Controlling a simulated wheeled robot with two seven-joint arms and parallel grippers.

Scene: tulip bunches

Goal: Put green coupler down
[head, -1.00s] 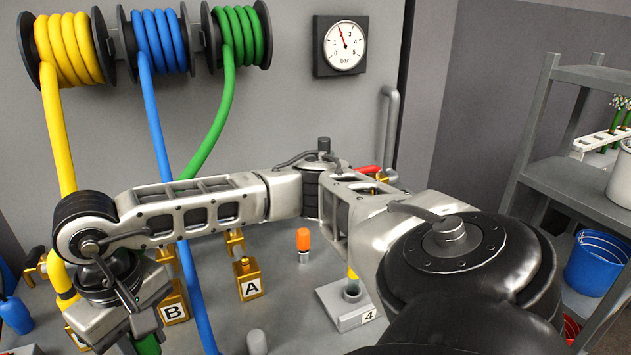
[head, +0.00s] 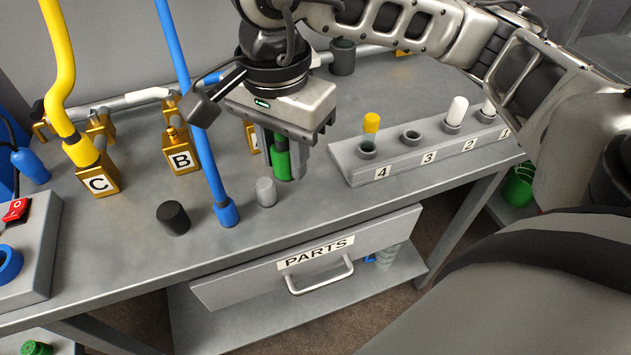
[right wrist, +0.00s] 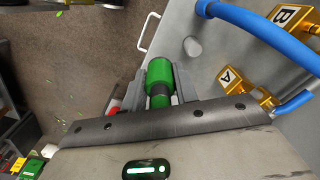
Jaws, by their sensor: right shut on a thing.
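The green coupler (head: 282,166) is a short green cylinder, upright between the fingers of my right gripper (head: 282,160), which is shut on it. It is low over the grey bench, in front of block A; I cannot tell whether its lower end touches the bench top. In the right wrist view, the coupler (right wrist: 160,78) sits between the two fingers, with a dark band near the palm. My left gripper is not in view.
A grey peg (head: 266,192) stands just left of the coupler, with the blue hose (head: 208,165) and black cylinder (head: 173,218) further left. Numbered rack (head: 345,160) is to the right. Brass blocks B (head: 183,160) and C (head: 98,182) stand behind. PARTS drawer (head: 240,282) is open below.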

